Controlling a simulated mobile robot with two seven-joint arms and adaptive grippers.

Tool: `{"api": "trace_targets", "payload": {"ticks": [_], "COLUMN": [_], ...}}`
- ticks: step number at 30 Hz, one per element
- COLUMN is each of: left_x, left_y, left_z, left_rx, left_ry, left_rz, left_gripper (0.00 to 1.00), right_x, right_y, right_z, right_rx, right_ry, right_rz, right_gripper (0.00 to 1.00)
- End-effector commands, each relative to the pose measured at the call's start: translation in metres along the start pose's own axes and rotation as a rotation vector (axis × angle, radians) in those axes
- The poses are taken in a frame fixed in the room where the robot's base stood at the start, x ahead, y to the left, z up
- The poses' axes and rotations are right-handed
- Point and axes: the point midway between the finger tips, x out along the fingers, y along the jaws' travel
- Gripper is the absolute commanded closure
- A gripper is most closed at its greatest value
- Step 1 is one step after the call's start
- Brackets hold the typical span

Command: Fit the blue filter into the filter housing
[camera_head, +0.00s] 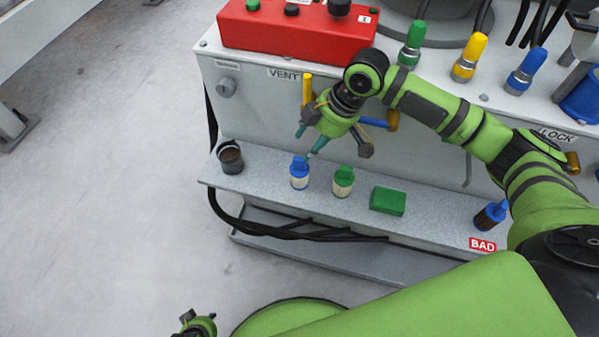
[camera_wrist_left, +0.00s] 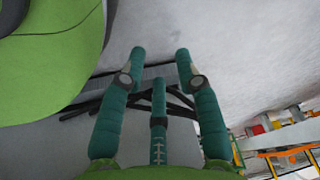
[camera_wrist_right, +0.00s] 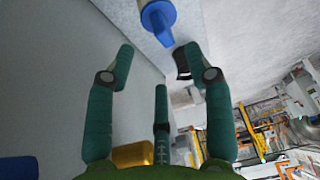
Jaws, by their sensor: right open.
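The blue filter (camera_head: 299,174), with a blue top and a pale body, stands upright on the grey shelf. My right gripper (camera_head: 308,143) is open just above it, fingers pointing down. In the right wrist view, the blue filter (camera_wrist_right: 158,22) lies beyond the open fingertips, with nothing between them. A dark open cup (camera_head: 230,157) stands at the shelf's left end; I cannot tell whether it is the filter housing. My left gripper (camera_head: 200,324) is low at the bottom edge of the head view. The left wrist view shows its fingers (camera_wrist_left: 161,55) apart and empty.
A green-topped filter (camera_head: 343,181) and a green block (camera_head: 388,200) stand right of the blue filter. A dark, blue-topped part (camera_head: 491,215) stands by a red BAD label (camera_head: 482,244). Yellow (camera_head: 307,90) and blue handles project from the cabinet front (camera_head: 250,105). Black hoses hang below the shelf.

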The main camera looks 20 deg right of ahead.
Motion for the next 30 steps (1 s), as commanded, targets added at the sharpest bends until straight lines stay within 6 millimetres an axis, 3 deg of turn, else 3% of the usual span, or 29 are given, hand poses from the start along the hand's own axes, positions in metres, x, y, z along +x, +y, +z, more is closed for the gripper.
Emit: {"api": "trace_targets", "payload": {"ticks": [13, 23, 24, 27, 28, 30], "left_x": [-0.007, -0.01, -0.01, -0.01, -0.01, -0.01], "left_y": [0.004, 0.004, 0.004, 0.004, 0.004, 0.004], "left_z": [0.005, 0.005, 0.005, 0.005, 0.005, 0.005], "left_rx": [-0.011, -0.012, -0.012, -0.012, -0.012, -0.012], "left_ry": [-0.059, -0.07, -0.07, -0.07, -0.07, -0.07], "left_rz": [0.006, 0.007, 0.007, 0.007, 0.007, 0.006], "left_gripper": [0.67, 0.67, 0.67, 0.67, 0.67, 0.67], "right_x": [0.059, 0.067, 0.067, 0.067, 0.067, 0.067], "right_y": [-0.003, -0.003, -0.003, -0.003, -0.003, -0.003], "right_z": [0.004, 0.004, 0.004, 0.004, 0.004, 0.004], "right_rx": [0.001, 0.0, 0.0, 0.0, 0.0, 0.0], "right_ry": [0.001, 0.001, 0.001, 0.001, 0.001, 0.001], "right_rz": [-0.002, -0.001, -0.001, -0.001, -0.001, -0.001], "right_gripper": [0.47, 0.47, 0.55, 0.95, 1.0, 1.0]}}
